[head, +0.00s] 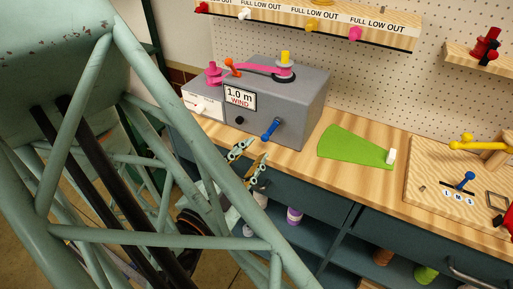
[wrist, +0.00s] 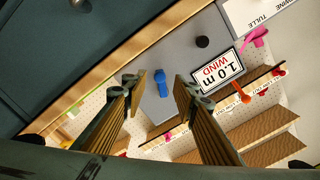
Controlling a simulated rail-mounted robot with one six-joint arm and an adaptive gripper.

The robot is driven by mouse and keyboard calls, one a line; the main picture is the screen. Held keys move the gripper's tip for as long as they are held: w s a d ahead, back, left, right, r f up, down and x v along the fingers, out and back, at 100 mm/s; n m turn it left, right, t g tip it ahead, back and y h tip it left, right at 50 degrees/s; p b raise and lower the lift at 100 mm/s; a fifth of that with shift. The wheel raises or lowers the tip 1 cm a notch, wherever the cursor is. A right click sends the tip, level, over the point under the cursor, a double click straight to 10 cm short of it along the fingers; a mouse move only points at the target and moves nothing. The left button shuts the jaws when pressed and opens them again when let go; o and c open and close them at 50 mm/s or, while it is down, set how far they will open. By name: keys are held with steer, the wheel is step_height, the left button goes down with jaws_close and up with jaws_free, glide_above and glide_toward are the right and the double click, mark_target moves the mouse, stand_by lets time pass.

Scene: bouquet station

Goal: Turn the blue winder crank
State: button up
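The blue winder crank (head: 270,129) sticks out of the front face of the grey winder box (head: 300,108), low and right of the "1.0 m WIND" label (head: 240,97). In the wrist view the crank (wrist: 161,83) shows between my two fingers, farther off. My gripper (head: 250,163) is in front of the box, below and left of the crank in the head view. In the wrist view my gripper (wrist: 158,103) has its fingers wide apart with nothing between the pads. No contact with the crank is visible.
A black knob (head: 239,120) sits on the box face left of the crank; a pink arm and yellow knob (head: 285,57) are on top. A green sheet (head: 350,147) lies on the wooden bench to the right. Teal shelves (head: 310,185) are below the bench edge.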

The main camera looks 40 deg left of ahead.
steer(key=s+d, duration=0.1)
steer(key=s, duration=0.5)
steer(key=shift+s, duration=0.3)
stand_by(0.8)
